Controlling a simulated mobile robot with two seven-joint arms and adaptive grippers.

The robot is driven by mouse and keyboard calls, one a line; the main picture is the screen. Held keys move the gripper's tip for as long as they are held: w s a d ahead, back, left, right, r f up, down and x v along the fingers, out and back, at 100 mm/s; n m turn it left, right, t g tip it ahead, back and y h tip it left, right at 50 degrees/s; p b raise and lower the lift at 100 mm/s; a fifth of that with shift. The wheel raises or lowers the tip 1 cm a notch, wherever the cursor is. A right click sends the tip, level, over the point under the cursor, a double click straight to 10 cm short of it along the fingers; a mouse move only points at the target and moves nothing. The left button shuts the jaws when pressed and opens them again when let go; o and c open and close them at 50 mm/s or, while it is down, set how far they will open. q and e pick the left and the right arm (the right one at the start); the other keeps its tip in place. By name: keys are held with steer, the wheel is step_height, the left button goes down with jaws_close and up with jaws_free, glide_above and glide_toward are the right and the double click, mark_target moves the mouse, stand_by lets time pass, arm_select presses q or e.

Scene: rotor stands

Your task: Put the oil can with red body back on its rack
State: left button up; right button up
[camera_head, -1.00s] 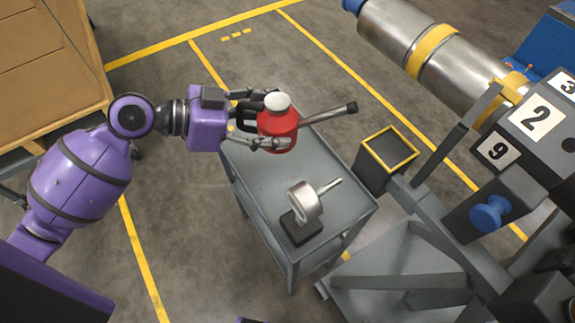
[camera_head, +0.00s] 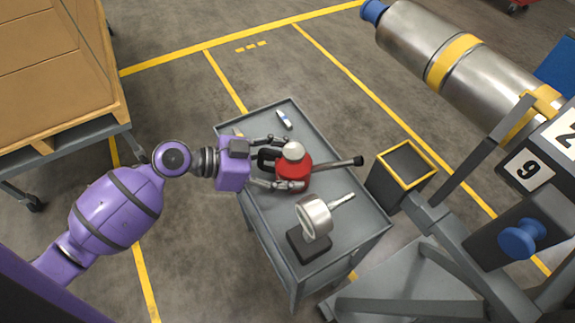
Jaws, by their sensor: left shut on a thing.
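The oil can with red body (camera_head: 293,172) has a pale cap, a dark handle on its left and a long dark-tipped spout pointing right. My left gripper (camera_head: 284,164) is shut on it, with one finger on each side of the body. The can looks upright over the grey cart (camera_head: 352,228); I cannot tell whether it touches the top. A black box with a yellow rim (camera_head: 405,166), possibly the rack, is on the dark stand right of the spout. My right gripper is out of view.
A round metal gauge-like tool on a black block (camera_head: 315,218) stands on the cart, near the can. A small white and blue item (camera_head: 284,120) lies at its far end. A large metal cylinder (camera_head: 440,52) and the stand with a blue knob (camera_head: 521,239) fill the right side.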

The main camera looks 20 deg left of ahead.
arm_select(q)
steer(key=shift+f, duration=0.2)
steer(key=o, duration=2)
steer(key=shift+r, duration=0.15)
steer(key=shift+r, duration=0.2)
steer(key=b+v, duration=0.1)
steer(key=v, duration=1.1)
steer(key=shift+s+f, duration=0.1)
steer(key=shift+f, duration=0.05)
steer(key=shift+f, duration=0.1)
